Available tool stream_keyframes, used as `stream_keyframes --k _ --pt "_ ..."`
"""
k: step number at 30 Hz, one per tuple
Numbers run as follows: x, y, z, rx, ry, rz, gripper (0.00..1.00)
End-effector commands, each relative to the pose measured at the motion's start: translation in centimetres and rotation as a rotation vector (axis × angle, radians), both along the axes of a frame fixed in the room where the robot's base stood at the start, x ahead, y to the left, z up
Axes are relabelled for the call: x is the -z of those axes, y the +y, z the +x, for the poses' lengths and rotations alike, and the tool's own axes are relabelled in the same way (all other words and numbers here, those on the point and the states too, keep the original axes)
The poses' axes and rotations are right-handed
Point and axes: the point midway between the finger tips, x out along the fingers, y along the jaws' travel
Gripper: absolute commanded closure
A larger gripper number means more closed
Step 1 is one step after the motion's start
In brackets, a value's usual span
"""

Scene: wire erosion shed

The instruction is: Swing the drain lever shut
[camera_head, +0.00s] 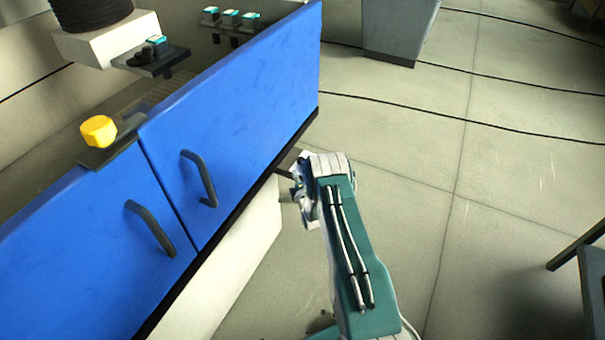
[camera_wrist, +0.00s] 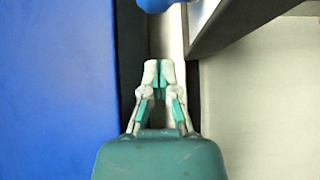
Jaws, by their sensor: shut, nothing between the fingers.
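A rounded blue piece (camera_wrist: 156,5) shows at the top edge of the wrist view, cut off by the frame; it may be part of the drain lever, but I cannot tell. My gripper (camera_wrist: 158,70) is shut and empty, with its fingertips together a little below the blue piece in that view and apart from it. In the head view, my arm reaches low beside the blue cabinet (camera_head: 232,95), its end close to the cabinet's lower edge. No lever can be made out there, and my wrist hides part of that spot.
A grey metal ledge (camera_wrist: 232,22) lies close on the right of my fingers. The cabinet's blue panel (camera_wrist: 55,90) is on the left. Two dark handles (camera_head: 199,178) stick out of the doors. A yellow knob (camera_head: 98,131) sits on top. The floor (camera_head: 500,190) at right is mostly clear.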

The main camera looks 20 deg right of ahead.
Motion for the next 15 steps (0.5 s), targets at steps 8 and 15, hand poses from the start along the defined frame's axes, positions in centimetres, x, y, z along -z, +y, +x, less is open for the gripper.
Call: stream_keyframes --k 8,15 --pt "0.1 -3.0 0.2 0.005 0.001 -0.001 1.0" --pt "0.1 -3.1 0.2 0.003 0.002 -0.001 1.0"
